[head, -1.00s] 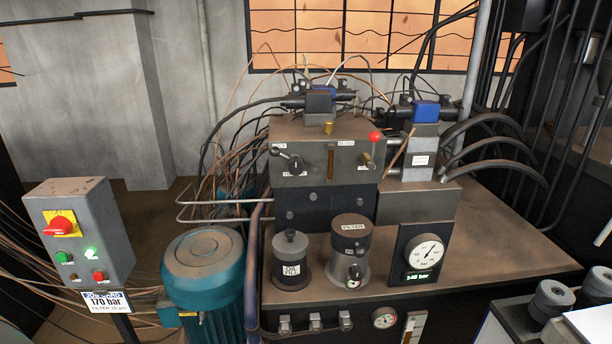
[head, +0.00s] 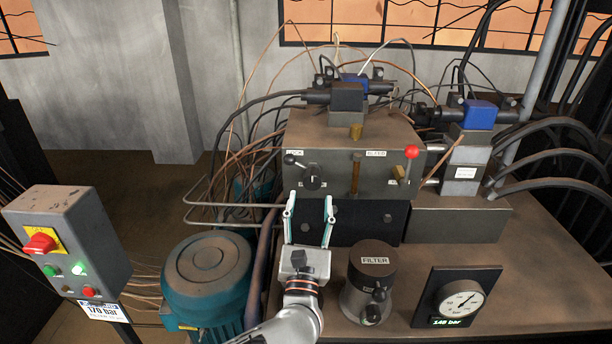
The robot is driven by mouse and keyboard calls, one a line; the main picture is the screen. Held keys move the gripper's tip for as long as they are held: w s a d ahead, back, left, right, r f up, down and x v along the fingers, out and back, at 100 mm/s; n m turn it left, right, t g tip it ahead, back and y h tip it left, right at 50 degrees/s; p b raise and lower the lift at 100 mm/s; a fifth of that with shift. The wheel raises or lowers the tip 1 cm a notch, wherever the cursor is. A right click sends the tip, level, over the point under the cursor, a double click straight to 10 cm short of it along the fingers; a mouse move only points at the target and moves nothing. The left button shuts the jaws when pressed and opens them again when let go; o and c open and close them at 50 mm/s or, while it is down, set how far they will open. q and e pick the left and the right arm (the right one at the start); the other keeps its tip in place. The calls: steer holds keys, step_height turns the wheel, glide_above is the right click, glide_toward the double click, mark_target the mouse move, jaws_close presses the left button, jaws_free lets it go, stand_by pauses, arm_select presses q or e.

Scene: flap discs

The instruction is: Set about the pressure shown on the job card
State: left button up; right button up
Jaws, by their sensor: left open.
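The job card (head: 103,311) hangs under the control box at the left and reads 170 bar. The round pressure gauge (head: 462,302) stands at the right; its small green display (head: 452,322) reads about 148 bar, the last digit unclear. My left gripper (head: 310,200) is open and empty, fingers pointing up, just below the black knob in the picture. My right gripper is out of view.
A filter canister (head: 372,275) stands right of my left gripper. A teal motor (head: 207,280) stands to the left, and the control box (head: 68,240) with red and green buttons is farther left. Bent pipes (head: 225,205) and hoses crowd the block's left side.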

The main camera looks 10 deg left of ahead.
mark_target(312, 184)
arm_select(q)
steer(key=p+x, duration=0.1)
steer(key=x, duration=0.4)
steer(key=shift+r, duration=0.15)
steer(key=shift+x, duration=0.8)
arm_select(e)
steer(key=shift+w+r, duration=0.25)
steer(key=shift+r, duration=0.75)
arm_select(q)
steer(key=shift+c, duration=0.3)
steer(key=c, duration=1)
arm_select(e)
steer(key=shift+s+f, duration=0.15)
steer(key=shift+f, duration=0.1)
